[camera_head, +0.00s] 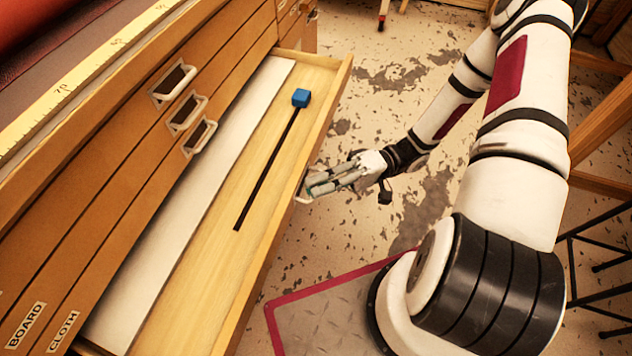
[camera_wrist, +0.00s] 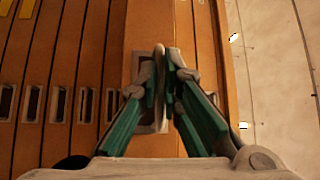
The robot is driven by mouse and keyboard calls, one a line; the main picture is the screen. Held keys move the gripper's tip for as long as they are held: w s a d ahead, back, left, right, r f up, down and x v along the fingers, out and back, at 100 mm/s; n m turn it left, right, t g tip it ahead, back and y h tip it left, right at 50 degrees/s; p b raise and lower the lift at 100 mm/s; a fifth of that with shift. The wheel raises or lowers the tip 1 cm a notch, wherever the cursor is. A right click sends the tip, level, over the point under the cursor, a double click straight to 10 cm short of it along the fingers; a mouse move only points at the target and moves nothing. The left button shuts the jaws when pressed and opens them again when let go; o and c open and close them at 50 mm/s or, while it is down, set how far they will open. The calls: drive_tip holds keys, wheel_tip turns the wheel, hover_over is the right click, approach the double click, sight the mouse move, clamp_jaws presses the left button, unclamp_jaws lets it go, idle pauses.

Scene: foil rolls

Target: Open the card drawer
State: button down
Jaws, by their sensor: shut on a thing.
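The open drawer (camera_head: 262,170) stands pulled out from the wooden cabinet (camera_head: 120,120). It holds a white sheet or board (camera_head: 185,205) along its back and a thin black strip (camera_head: 265,172) with a blue block (camera_head: 301,97) at its far end. My gripper (camera_head: 312,187) is at the outer face of this drawer, shut on its handle (camera_head: 302,190). In the wrist view the fingers (camera_wrist: 160,75) close together over the handle's pale frame (camera_wrist: 152,122). The open drawer's own label is not in view.
Drawers labelled BOARD (camera_head: 27,324) and CLOTH (camera_head: 63,332) are shut above, with metal handles (camera_head: 186,112). A yellow ruler (camera_head: 75,80) lies on the cabinet top. A wooden-legged piece (camera_head: 603,150) and a dark metal frame (camera_head: 595,250) stand at the right. Speckled floor is free beyond the drawer.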

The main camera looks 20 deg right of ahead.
drive_tip(key=c, duration=1.8)
unclamp_jaws()
drive_tip(key=shift+o, duration=0.2)
drive_tip(key=w+d+f, duration=0.1)
drive_tip(key=d, duration=1.1)
drive_tip(key=shift+w+f, duration=0.3)
drive_tip(key=shift+w, duration=0.05)
